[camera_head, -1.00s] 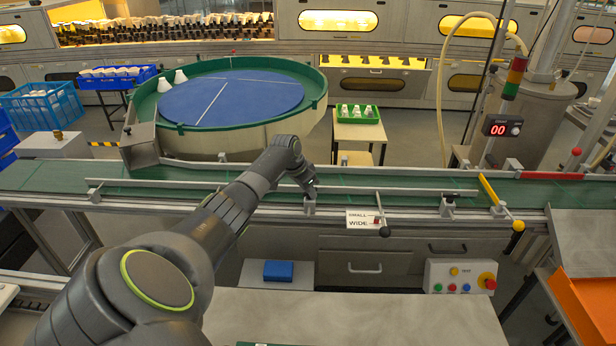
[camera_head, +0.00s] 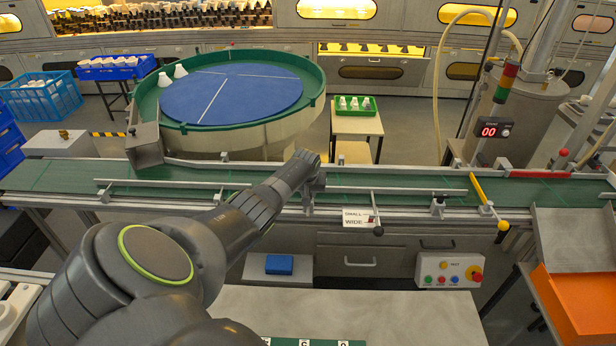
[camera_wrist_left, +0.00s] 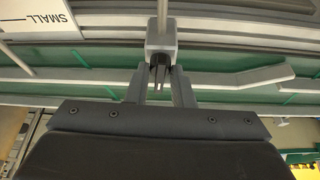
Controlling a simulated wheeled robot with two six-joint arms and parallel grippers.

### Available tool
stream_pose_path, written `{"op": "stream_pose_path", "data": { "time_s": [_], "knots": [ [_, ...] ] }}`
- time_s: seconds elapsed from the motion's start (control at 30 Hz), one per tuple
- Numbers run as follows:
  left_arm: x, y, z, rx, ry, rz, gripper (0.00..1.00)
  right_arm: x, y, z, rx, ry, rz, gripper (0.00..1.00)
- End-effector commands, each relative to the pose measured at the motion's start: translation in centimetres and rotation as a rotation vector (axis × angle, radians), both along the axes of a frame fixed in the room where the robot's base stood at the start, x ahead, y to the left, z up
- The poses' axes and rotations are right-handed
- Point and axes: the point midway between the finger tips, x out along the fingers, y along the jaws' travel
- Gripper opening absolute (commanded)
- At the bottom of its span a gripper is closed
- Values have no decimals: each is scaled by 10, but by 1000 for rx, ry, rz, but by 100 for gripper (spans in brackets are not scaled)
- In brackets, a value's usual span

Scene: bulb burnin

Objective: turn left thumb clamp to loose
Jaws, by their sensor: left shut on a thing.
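The left thumb clamp stands on the near guide rail of the green conveyor. In the left wrist view its grey block (camera_wrist_left: 161,38) is at the top middle, with a dark ribbed knob (camera_wrist_left: 160,73) below it. My left gripper (camera_wrist_left: 160,82) is shut on this knob, one finger on each side. In the head view my left wrist (camera_head: 308,172) reaches the rail and mostly hides the clamp and the fingertips. No mark showing tight or loose is visible on the clamp. My right gripper is out of view.
A SMALL/WIDE sign (camera_head: 357,218) with a black-knobbed lever (camera_head: 378,231) is just right of my wrist. Another clamp (camera_head: 438,206) and a yellow lever (camera_head: 480,190) are farther right. A blue turntable (camera_head: 232,93) stands behind the conveyor. The grey table (camera_head: 400,318) in front has clear room.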

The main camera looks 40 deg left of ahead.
Motion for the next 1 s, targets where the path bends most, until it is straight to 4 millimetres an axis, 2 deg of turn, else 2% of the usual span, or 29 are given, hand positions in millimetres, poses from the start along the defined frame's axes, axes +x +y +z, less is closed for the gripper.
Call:
{"op": "stream_pose_path", "data": {
  "time_s": [0.23,0.7,0.73,0.9,1.0],
  "knots": [
    [2,0,2,1,-4,66,0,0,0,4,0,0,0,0],
    [2,0,1,1,-3,79,0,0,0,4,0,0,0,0],
    [2,0,1,2,-4,79,22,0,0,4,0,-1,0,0],
    [1,0,1,0,-2,79,42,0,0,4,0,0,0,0],
    [1,0,1,0,-2,79,42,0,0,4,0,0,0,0]
  ]
}}
